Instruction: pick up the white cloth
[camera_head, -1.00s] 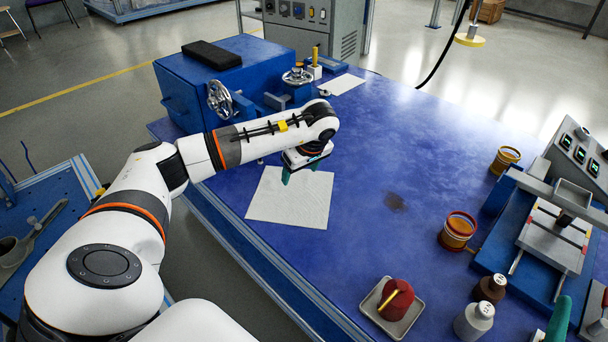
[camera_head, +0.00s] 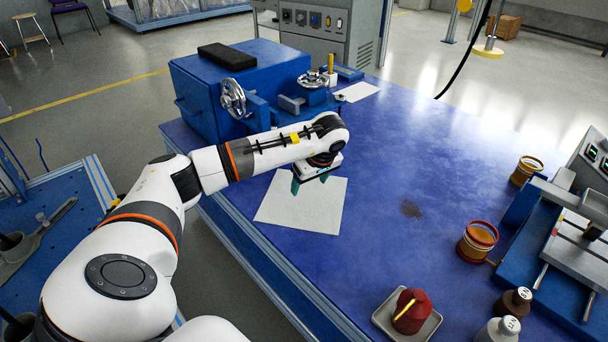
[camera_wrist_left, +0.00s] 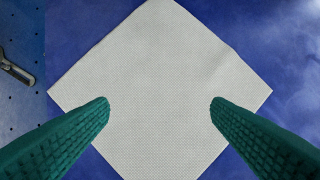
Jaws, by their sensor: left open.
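The white cloth (camera_head: 312,212) lies flat on the blue table near its left edge. It also fills the middle of the left wrist view (camera_wrist_left: 160,80), turned like a diamond, with a fine texture. My left gripper (camera_head: 309,186) is over the cloth's upper part in the head view. Its two green fingers are wide apart in the left wrist view (camera_wrist_left: 160,108), with only the cloth below between them. Nothing is held. The exact gap between the fingertips and the cloth cannot be told. My right gripper is not in view.
A blue machine (camera_head: 225,90) with handwheels stands on the table behind the cloth. A tray (camera_head: 384,318) with a red item, two bottles and amber tape-like rolls (camera_head: 477,240) are to the right.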

